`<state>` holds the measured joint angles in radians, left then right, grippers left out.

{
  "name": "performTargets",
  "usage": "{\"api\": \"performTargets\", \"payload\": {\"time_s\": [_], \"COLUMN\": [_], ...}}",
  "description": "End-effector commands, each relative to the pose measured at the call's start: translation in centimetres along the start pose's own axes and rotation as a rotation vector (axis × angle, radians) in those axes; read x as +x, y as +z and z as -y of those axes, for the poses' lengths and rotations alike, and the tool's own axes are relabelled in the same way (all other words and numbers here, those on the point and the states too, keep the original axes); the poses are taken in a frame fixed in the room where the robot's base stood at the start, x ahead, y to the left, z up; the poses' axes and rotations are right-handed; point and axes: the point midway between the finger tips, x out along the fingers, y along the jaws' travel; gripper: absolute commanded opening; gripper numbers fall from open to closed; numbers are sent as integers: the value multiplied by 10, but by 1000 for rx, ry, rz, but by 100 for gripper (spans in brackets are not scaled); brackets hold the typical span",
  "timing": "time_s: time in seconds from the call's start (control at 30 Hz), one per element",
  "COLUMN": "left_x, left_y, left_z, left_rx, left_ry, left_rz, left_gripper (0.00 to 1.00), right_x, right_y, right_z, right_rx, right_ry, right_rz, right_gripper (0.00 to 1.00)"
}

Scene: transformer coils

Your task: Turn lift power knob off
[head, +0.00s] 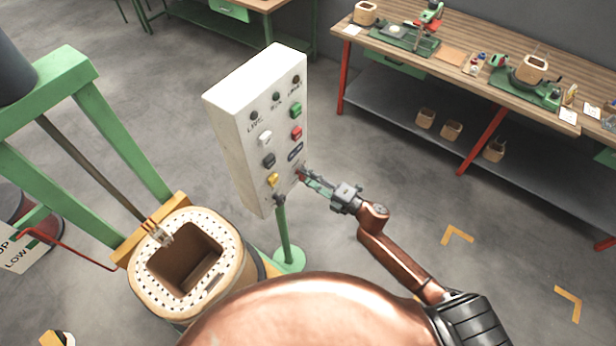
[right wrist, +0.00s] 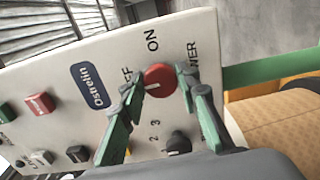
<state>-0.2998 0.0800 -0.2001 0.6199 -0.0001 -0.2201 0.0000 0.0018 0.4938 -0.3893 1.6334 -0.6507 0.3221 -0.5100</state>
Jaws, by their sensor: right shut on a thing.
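The white control panel (head: 252,130) stands upright on a green post in the head view. In the right wrist view it fills much of the picture, and the red power knob (right wrist: 158,79) is on its face beside ON, OFF and POWER lettering. My right gripper (right wrist: 161,83) has a finger on each side of the knob and is shut on it. In the head view my right gripper (head: 305,178) is at the panel's lower right corner, where the fingers largely hide the knob. I cannot tell exactly where the knob's mark points. My left gripper is not in view.
A black knob (right wrist: 178,143) with number marks sits close to the gripper. Several push buttons share the panel. A wooden coil (head: 143,262) and green frame (head: 70,75) stand left of the panel. A workbench (head: 455,50) is at the back right. The floor between is clear.

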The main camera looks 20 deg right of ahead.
Motion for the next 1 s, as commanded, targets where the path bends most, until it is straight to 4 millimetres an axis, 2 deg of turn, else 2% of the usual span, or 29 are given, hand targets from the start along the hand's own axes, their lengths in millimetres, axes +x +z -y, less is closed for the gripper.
{"api": "performTargets", "payload": {"time_s": [0.13, 0.17, 0.4, 0.73, 0.87, 1.0], "left_x": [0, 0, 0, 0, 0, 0], "left_y": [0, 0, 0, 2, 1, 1], "left_z": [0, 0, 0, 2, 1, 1], "left_rx": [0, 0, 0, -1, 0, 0], "left_ry": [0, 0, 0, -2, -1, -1], "left_rz": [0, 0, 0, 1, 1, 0], "left_gripper": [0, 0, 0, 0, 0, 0], "right_x": [0, 0, 0, -4, -21, -50], "right_y": [0, 0, 0, 0, 0, 0], "right_z": [0, 0, 0, 1, 2, 2], "right_rx": [-1, -1, 0, 1, 1, 2], "right_ry": [-1, -1, -1, -2, -3, -4], "right_rz": [0, 0, 0, 1, 2, 2], "right_gripper": [5, 31, 47, 47, 47, 47]}}
